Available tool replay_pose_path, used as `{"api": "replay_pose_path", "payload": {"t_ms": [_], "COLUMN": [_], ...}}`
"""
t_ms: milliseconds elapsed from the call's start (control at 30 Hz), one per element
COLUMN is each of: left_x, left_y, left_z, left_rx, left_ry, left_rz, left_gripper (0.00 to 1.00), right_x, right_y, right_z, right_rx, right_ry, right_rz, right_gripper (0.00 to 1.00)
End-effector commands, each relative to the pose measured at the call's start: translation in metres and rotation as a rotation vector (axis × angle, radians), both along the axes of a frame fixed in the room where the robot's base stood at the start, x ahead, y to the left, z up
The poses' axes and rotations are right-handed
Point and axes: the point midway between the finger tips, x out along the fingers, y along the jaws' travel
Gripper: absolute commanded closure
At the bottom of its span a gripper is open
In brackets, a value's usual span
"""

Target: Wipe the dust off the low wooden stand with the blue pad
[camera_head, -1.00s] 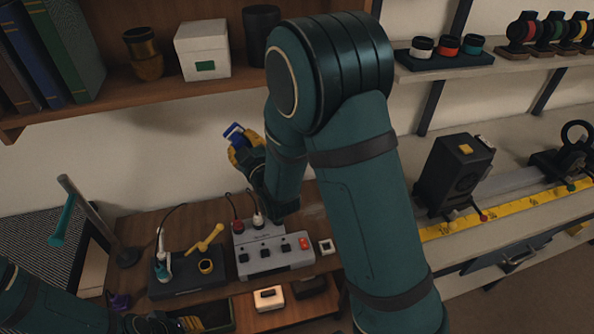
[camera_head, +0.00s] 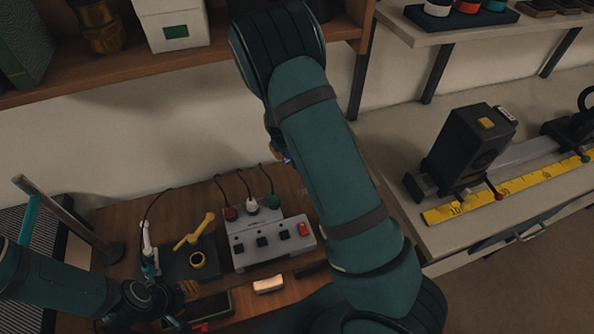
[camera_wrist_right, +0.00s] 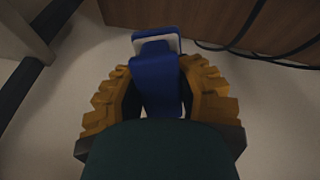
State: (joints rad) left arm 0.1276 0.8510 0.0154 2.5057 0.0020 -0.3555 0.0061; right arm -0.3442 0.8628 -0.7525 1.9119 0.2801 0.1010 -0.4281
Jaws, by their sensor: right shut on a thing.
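My right gripper (camera_wrist_right: 160,90) is shut on the blue pad (camera_wrist_right: 155,72) in the right wrist view. Its ridged yellow fingers sit on both sides of the pad, whose far end has a pale edge. In the head view, my right arm hides nearly all of this gripper; a small bit of the blue pad (camera_head: 286,159) shows beside the arm. My left gripper (camera_head: 188,297) is low at the left in the head view, by the front of the wooden desk; its jaw gap is unclear. I cannot make out the low wooden stand or any dust.
A grey switch box (camera_head: 265,243) with cables stands on the wooden desk (camera_head: 120,220). A dark block with a yellow tool (camera_head: 194,232) is left of it. A wooden shelf (camera_head: 130,70) hangs above. A black device (camera_head: 468,150) and yellow ruler (camera_head: 520,190) lie right.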

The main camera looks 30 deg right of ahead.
Motion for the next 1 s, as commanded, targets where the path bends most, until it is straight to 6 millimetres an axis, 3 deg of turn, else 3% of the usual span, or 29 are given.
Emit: {"api": "replay_pose_path", "payload": {"t_ms": [200,400,1000], "left_x": [-0.003,-0.004,0.001], "left_y": [-0.001,-0.001,0.0], "left_z": [-0.01,-0.015,-0.053], "left_rx": [-0.002,-0.002,0.0], "left_ry": [0.006,0.01,-0.003], "left_rz": [-0.006,-0.008,-0.007], "left_gripper": [0.68,0.68,0.68], "right_x": [-0.033,-0.05,-0.051], "right_y": [-0.01,-0.008,-0.007], "right_z": [-0.038,-0.05,-0.098], "right_rx": [0.176,0.261,0.266], "right_ry": [0.221,0.302,0.307], "right_rz": [-0.167,-0.244,-0.248], "right_gripper": [1.0,1.0,1.0]}}
